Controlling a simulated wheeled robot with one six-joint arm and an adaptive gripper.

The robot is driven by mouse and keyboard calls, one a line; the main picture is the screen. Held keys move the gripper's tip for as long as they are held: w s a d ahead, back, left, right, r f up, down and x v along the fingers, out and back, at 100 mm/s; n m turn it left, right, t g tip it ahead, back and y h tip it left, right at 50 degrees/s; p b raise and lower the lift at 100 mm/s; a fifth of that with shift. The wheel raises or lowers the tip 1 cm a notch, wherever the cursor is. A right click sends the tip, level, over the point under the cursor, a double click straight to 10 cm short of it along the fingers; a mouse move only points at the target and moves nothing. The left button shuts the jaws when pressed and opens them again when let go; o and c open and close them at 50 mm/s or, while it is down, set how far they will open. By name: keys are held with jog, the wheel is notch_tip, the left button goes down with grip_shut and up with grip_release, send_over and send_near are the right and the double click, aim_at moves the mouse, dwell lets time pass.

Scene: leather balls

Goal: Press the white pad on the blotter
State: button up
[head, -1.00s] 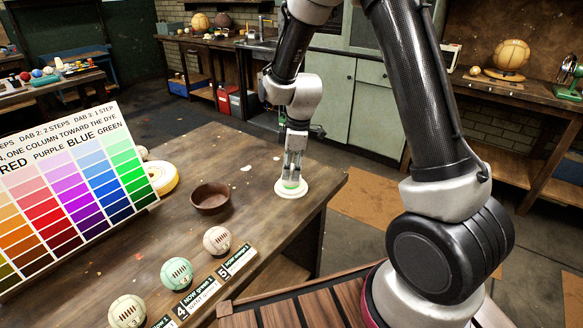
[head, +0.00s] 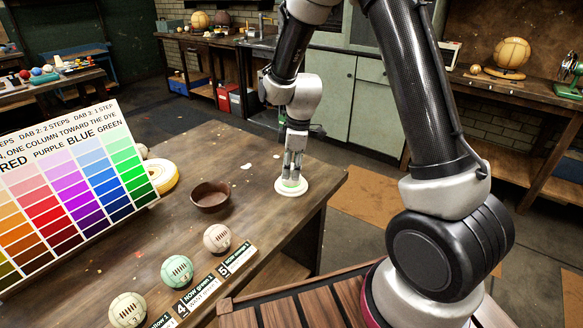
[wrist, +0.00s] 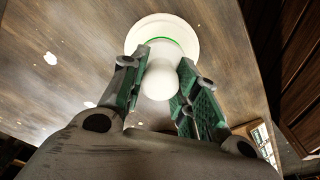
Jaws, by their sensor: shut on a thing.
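The white pad has a round white knob (wrist: 159,82) that sits between my gripper's two fingers in the wrist view. My gripper (wrist: 160,88) is shut on this knob, and it also shows in the head view (head: 292,177), pointing straight down. The blotter is a round white disc (wrist: 136,38) lying on the table under the pad; it also shows in the head view (head: 303,188). A green ring shows between the pad and the disc in the wrist view. The pad's underside is hidden, and the pad looks very close to the blotter or on it.
A brown bowl (head: 210,197) stands left of the blotter on the wooden table (head: 245,160). A yellow-white roll (head: 163,176), a colour chart (head: 75,190) and several leather balls (head: 177,270) on the table lie farther left and nearer. The table's right edge is close.

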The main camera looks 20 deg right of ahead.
dwell(0.4)
jog(key=shift+r, duration=2.5)
